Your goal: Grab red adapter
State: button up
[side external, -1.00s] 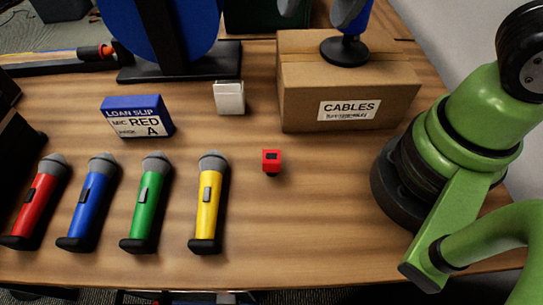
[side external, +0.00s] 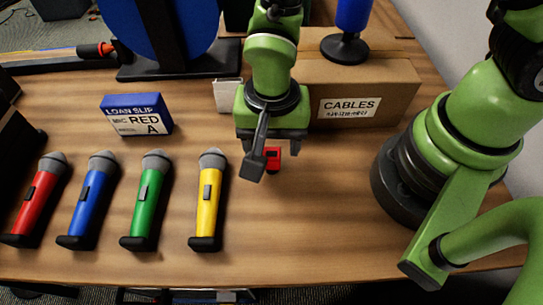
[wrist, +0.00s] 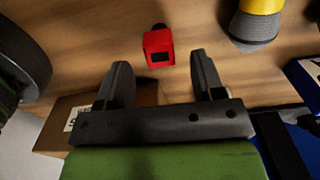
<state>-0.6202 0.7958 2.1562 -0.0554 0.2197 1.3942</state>
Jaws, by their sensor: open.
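The red adapter (side external: 273,158) is a small red block with a dark face, on the wooden table right of the yellow microphone. My gripper (side external: 262,165) is over it in the side external view, and one dark finger partly covers the adapter's left side. In the wrist view my gripper (wrist: 160,75) is open, with two dark fingers apart and nothing held. The adapter (wrist: 159,47) shows there just beyond the fingertips, roughly midway between them. Its height gap to the fingers is hard to tell.
The CABLES box (side external: 390,95) is behind right, and a white block (side external: 227,95) is behind left. The table front is clear.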

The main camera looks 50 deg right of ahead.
aim_at(271, 152)
jog(key=shift+f, duration=2.6)
jog(key=c, duration=1)
jog(key=shift+r, duration=0.1)
